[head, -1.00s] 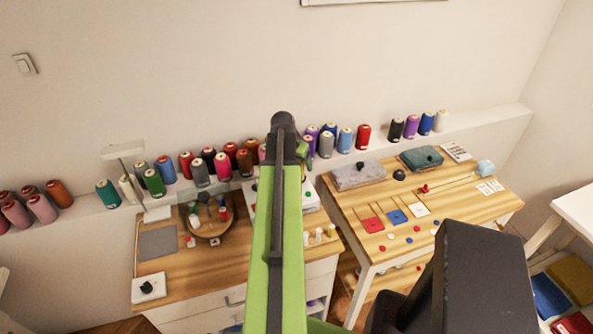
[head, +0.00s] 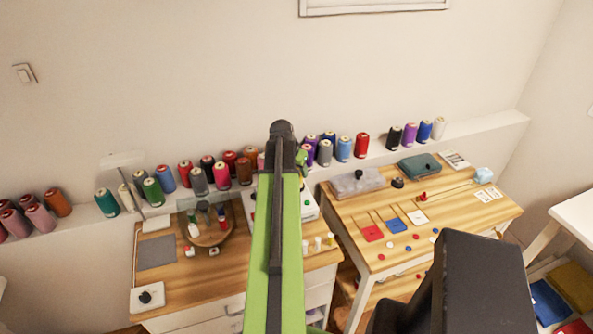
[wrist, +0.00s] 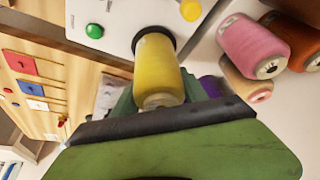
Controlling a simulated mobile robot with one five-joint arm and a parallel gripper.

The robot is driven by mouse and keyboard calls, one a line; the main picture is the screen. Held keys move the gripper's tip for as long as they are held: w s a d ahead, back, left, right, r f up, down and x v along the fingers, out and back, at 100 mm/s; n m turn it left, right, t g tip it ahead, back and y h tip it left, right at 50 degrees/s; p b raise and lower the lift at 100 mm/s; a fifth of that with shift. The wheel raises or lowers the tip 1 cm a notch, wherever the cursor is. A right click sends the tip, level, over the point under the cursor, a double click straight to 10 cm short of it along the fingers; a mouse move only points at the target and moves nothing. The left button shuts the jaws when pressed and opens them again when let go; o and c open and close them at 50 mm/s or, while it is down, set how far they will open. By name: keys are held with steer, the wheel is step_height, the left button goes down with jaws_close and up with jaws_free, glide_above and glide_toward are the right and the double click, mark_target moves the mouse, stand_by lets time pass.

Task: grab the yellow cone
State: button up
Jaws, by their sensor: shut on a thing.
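The yellow cone (wrist: 158,68) is in the wrist view, between the jaws of my gripper (wrist: 160,100). Its narrow pale end points toward the camera, and its far end meets a dark round rim at a white surface. My gripper is shut on it. I cannot tell whether the cone is clear of the white surface. In the head view my arm hides the cone, and only a bit of my gripper (head: 302,158) shows at the arm's far end.
Pink (wrist: 253,45) and brown (wrist: 293,38) cones stand close to the right of the yellow one. A green button (wrist: 94,31) and a yellow knob (wrist: 190,10) are on the white surface. Several thread cones line the wall ledge (head: 480,136). A wooden table (head: 455,215) stands right.

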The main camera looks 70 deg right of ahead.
step_height(320, 180, up, 18)
steer(key=p, duration=1.7)
steer(key=shift+f, duration=0.15)
